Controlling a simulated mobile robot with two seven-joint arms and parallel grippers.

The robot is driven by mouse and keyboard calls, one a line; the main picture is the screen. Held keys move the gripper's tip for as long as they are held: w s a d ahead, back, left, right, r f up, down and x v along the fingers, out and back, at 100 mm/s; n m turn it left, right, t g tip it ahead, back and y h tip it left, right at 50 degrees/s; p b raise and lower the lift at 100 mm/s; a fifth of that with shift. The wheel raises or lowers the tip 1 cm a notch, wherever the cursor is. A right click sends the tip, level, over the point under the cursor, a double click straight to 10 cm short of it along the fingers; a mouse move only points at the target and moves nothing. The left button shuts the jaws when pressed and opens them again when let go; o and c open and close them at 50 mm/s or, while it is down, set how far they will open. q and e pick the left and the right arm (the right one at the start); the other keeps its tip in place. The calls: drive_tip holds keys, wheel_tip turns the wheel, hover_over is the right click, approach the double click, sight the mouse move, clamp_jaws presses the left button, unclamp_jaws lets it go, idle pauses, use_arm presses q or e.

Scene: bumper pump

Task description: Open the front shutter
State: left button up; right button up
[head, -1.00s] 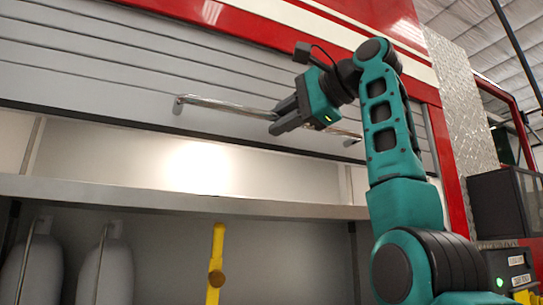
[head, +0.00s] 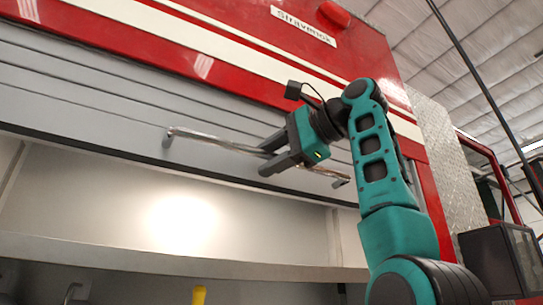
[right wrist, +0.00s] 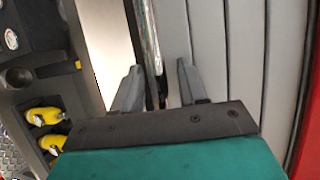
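The front shutter (head: 75,105) is a grey slatted panel on the red truck's side. It is partly raised, with its dark lower edge above a lit compartment. A chrome bar handle (head: 215,140) runs across its lower part and also shows in the right wrist view (right wrist: 149,40). My right gripper (head: 268,158) is at the handle's right half. Its two fingers (right wrist: 159,75) stand apart, one on each side of the bar, with gaps showing. Whether either finger touches the bar is unclear. My left gripper is not in view.
Below the shutter is an open compartment with a shelf (head: 150,252) and the top of a yellow item (head: 199,294). A dark box (head: 503,258) stands at the right. The right wrist view shows yellow items (right wrist: 45,116) at the left.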

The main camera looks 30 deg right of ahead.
drive_tip(key=b+v, duration=0.1)
drive_tip(key=v, duration=1.2)
drive_tip(key=shift+r, duration=0.1)
idle(0.4)
